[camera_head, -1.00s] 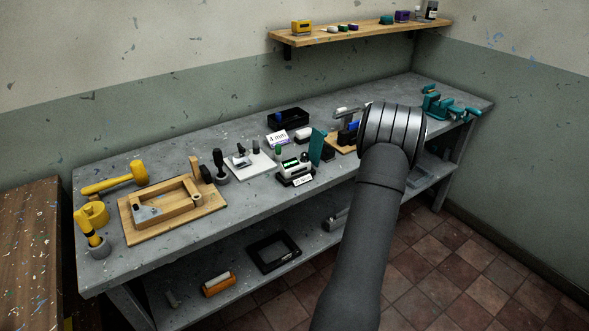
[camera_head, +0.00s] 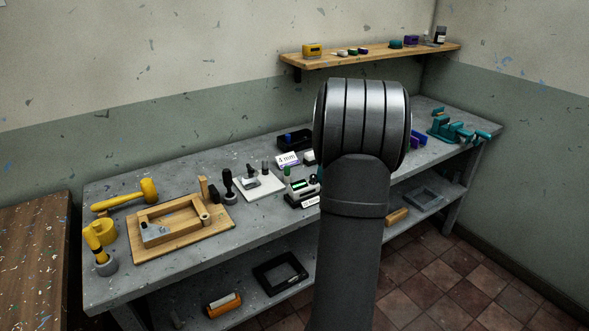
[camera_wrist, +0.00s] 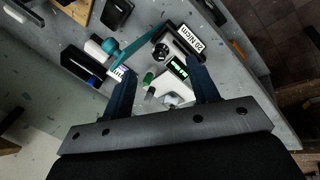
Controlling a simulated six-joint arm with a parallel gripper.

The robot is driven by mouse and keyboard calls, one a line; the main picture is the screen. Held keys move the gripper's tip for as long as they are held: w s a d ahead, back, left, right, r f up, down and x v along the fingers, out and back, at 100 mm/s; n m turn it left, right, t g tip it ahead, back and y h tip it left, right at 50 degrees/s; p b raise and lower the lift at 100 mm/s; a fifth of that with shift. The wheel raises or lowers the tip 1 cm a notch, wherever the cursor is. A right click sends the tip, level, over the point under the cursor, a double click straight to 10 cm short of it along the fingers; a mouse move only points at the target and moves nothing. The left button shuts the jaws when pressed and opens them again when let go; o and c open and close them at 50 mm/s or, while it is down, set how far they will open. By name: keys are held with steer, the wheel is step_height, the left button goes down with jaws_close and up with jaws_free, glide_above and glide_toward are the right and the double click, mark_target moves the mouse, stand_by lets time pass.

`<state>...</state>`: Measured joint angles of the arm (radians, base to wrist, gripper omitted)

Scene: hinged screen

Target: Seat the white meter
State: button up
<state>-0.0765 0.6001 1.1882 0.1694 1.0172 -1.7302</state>
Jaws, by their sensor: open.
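The white meter (camera_wrist: 165,84), with a lit green display, lies between and beyond my fingers in the wrist view. In the head view the meter (camera_head: 299,186) is beside my arm, partly covered by it. A dark label stand reading "20 N/cm" (camera_wrist: 191,38) is close behind it. The teal hinged screen (camera_wrist: 140,41) stands at an angle beside the meter; in the head view my arm mostly hides it. My gripper (camera_wrist: 163,72) is open with both dark blue fingers apart and nothing visibly held. Whether the meter sits in its place cannot be told.
A black tray (camera_wrist: 80,66) with a blue item and a white block (camera_wrist: 97,47) are left of the screen. A "4 mm" card (camera_head: 287,158), a white board (camera_head: 262,187) and a wooden frame (camera_head: 182,228) stand on the grey bench (camera_head: 130,190). Short green and grey pegs are near the meter.

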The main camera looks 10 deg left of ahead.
mark_target(303, 184)
steer(key=a+f+n+h, duration=0.1)
steer(key=a+f+n, duration=0.1)
steer(key=a, duration=0.1)
steer(key=a+f+n+h, duration=0.2)
steer(key=a, duration=0.2)
steer(key=a+f+n+h, duration=0.2)
steer(key=a, duration=0.2)
steer(key=shift+s+a+n+g, duration=0.2)
steer(key=shift+n+g, duration=0.1)
steer(key=shift+g, duration=0.1)
steer(key=shift+x, duration=4)
steer(key=shift+w+d+r, duration=0.1)
steer(key=c, duration=0.8)
steer(key=shift+r, duration=2.05)
steer(key=shift+c, duration=0.6)
